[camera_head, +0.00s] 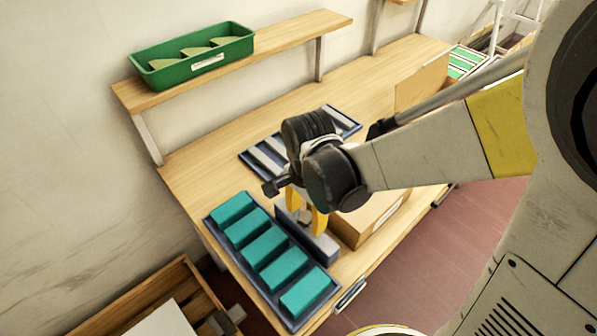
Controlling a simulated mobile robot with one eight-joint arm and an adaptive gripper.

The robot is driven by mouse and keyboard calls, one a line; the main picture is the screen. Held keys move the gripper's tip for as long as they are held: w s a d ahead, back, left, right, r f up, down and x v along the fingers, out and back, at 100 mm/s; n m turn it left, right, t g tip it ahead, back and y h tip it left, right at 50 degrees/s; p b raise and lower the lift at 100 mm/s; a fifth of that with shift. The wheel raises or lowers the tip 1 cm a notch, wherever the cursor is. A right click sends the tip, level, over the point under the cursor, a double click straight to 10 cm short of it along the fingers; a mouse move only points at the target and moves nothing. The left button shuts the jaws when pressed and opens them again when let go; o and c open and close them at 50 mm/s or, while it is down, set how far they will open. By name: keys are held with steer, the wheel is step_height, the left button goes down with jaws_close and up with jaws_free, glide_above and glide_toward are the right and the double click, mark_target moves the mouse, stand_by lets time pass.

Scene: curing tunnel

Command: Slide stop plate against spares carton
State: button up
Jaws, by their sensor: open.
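A grey-blue bar, which looks like the stop plate (322,245), stands on the bench between a tray of teal blocks and a cardboard box. The box, which looks like the spares carton (365,229), is on the right near the bench's front edge and is partly hidden by my arm. My gripper (307,216) has yellow fingers, points down over the bar and is open. The fingers overlap the bar's far part in the picture; I cannot tell whether they touch it. Contact between bar and carton is also unclear.
The blue tray (211,226) with several teal blocks lies left of the bar. Another tray (246,164) with grey bars lies behind my gripper. A green bin (163,79) sits on the shelf (285,36). A wooden crate (97,314) stands at lower left. Bare bench lies along the wall.

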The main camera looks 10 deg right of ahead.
jaws_close()
steer(key=w+d, duration=0.1)
steer(key=d, duration=0.1)
steer(key=w+d, duration=0.1)
steer(key=shift+w+d, duration=0.3)
steer(key=shift+d, duration=0.1)
jaws_free()
step_height(320, 180, up, 12)
stand_by(0.6)
